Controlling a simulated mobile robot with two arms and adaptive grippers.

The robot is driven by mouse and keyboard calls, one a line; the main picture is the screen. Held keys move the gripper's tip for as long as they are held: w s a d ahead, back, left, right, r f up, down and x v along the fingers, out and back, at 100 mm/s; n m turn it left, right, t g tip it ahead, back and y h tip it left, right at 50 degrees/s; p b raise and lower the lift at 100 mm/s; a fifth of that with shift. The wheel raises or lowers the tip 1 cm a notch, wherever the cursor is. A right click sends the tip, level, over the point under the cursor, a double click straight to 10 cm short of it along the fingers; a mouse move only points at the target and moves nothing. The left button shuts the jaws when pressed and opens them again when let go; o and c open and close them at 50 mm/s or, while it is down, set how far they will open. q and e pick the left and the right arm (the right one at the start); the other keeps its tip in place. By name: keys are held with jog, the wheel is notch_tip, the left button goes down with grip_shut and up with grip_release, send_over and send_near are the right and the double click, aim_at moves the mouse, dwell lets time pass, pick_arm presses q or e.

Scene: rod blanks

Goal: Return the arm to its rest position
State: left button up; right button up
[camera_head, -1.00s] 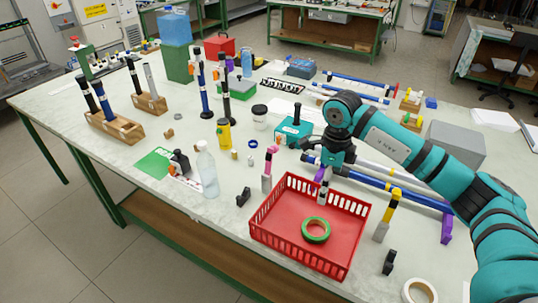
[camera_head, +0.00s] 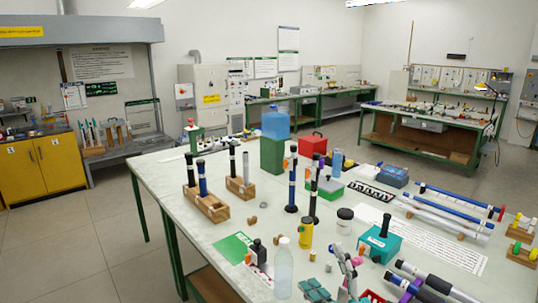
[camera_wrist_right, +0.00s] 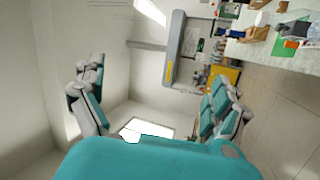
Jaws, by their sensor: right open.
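My right gripper (camera_head: 331,280) shows only partly at the bottom edge of the head view, in front of the bench. In the right wrist view its two teal and grey fingers (camera_wrist_right: 157,88) stand wide apart with nothing between them. That view is turned sideways and looks across the room, with the bench at the upper right. Most of my right arm is out of the head view. My left gripper is not in view.
The pale bench (camera_head: 165,175) carries wooden blocks with rods (camera_head: 207,205), a clear bottle (camera_head: 283,268), a yellow container (camera_head: 306,232), a teal box (camera_head: 380,245) and long rods at right. Floor at left is open.

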jog(key=s+d+f+m+g+h, duration=0.3)
jog(key=d+f+m+h, duration=0.2)
jog(key=f+m, duration=0.25)
jog(key=s+d+f+m+g+h, duration=0.3)
jog(key=d+f+m+h, duration=0.25)
jog(key=f+m, duration=0.2)
jog(key=s+f+m+g+y, duration=0.1)
jog(key=s+f+m+g, duration=0.1)
jog(key=s+f+g, duration=0.6)
jog(key=s+f+m+g, duration=0.2)
jog(key=s+f, duration=0.3)
jog(key=s, duration=0.7)
jog(key=s+f+g, duration=0.2)
jog(key=s+f, duration=0.1)
jog(key=f, duration=2.6)
jog(key=s+d+f, duration=0.2)
jog(key=s+f, duration=1.1)
jog(key=s, duration=0.2)
jog(key=shift+s+d+f+n+g+b, duration=0.15)
jog(key=shift+s+f+n+g+b, duration=0.15)
jog(key=shift+n, duration=0.1)
